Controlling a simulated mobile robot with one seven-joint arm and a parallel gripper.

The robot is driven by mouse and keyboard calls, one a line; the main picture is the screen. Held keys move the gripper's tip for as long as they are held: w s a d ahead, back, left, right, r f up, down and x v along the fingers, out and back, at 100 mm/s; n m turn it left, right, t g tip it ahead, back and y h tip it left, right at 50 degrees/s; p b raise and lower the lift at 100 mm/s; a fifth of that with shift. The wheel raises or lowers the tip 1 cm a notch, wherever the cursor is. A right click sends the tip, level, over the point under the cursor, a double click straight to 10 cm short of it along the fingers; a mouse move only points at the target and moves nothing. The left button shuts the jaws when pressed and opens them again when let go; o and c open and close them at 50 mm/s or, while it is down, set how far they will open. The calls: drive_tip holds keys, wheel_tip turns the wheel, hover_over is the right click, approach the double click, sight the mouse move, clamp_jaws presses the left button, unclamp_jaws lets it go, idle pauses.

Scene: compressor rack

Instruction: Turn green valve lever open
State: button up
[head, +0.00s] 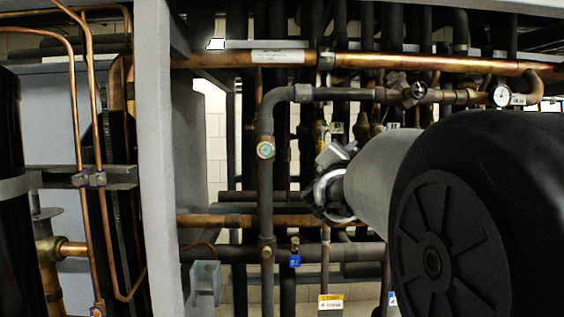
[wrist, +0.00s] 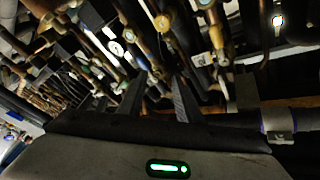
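I cannot make out a green valve lever in either view. A small round fitting with a greenish face (head: 265,149) sits on the dark vertical pipe left of my arm in the head view; it looks like a sight glass, not a lever. My arm covers much of the right side there, and my gripper's fingers are hidden behind it. In the wrist view my gripper (wrist: 162,84) shows two dark fingers standing apart, with no object visible between them. They point toward a crowd of pipes and brass fittings. I cannot tell whether they touch anything.
A blue-handled valve (head: 295,260) sits on the lower pipework. A grey upright post (head: 157,160) stands left of the pipes. A yellow-and-white tag (head: 331,302) hangs low.

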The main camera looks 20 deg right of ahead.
drive_tip(key=w+a+f+n+t+y+p, duration=0.1)
drive_tip(key=a+n+y, duration=0.3)
drive_tip(key=n, duration=0.7)
drive_tip(key=shift+w+a+f+t+y, duration=0.2)
drive_tip(key=shift+a+f+t+y, duration=0.15)
drive_tip(key=shift+a+f, duration=0.55)
drive_tip(key=shift+c, duration=0.5)
